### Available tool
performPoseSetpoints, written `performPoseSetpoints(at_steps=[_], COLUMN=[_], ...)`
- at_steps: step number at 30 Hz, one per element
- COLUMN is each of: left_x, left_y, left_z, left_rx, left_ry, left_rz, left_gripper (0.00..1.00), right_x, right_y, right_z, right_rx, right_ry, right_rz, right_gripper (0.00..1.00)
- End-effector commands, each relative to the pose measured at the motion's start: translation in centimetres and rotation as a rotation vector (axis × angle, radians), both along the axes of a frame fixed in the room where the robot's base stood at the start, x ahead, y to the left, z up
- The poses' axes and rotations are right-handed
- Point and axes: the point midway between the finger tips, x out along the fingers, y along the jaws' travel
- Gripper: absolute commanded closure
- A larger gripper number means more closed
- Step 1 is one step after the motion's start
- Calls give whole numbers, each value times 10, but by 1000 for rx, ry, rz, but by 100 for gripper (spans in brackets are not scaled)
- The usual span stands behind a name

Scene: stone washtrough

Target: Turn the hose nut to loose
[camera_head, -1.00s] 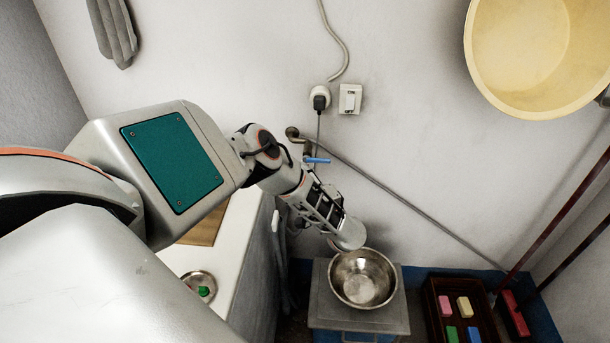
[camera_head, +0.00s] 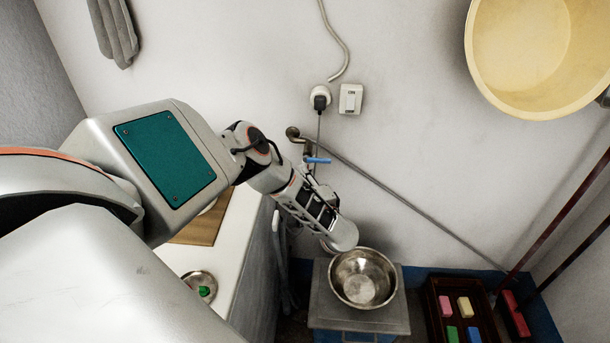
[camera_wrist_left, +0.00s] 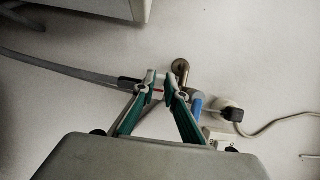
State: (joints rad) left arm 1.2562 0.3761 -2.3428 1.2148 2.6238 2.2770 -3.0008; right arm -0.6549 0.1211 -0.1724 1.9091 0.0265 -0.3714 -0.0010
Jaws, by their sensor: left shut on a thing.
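The tap shows on the wall with its blue lever (camera_head: 317,160) in the head view; the lever (camera_wrist_left: 196,105) and the brass tap pipe (camera_wrist_left: 181,70) also show in the left wrist view. A grey hose (camera_wrist_left: 75,73) runs from the left to the tap. My left gripper (camera_wrist_left: 160,78) is shut on the hose nut (camera_wrist_left: 158,92), which shows only as a small, partly covered patch between its fingers. In the head view, my wrist hides most of the fingers and the nut. My right gripper is not in view.
A steel bowl (camera_head: 363,278) stands on a grey stool (camera_head: 325,318) below my wrist. The stone trough (camera_head: 234,255) is at left. A plug and socket (camera_head: 320,97) and a switch (camera_head: 350,99) are above the tap. A crate (camera_head: 435,310) of coloured blocks is at lower right.

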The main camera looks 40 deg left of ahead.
Motion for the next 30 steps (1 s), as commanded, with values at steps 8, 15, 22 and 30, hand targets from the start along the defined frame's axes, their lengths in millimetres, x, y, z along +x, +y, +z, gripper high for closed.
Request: performPoseSetpoints(at_steps=[8,15,22,30], left_x=[-4,-6,-7,-8], left_y=[8,15,20,26], left_z=[0,-1,-1,-2], left_rx=[-1,0,-1,-1], left_ry=[2,3,2,3], left_rz=[-123,-241,-332,-432], left_gripper=[100,100,100,100], right_x=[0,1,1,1], right_y=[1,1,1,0], right_z=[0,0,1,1], right_rx=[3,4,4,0], right_ry=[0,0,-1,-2], right_rz=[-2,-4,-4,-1], right_gripper=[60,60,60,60])
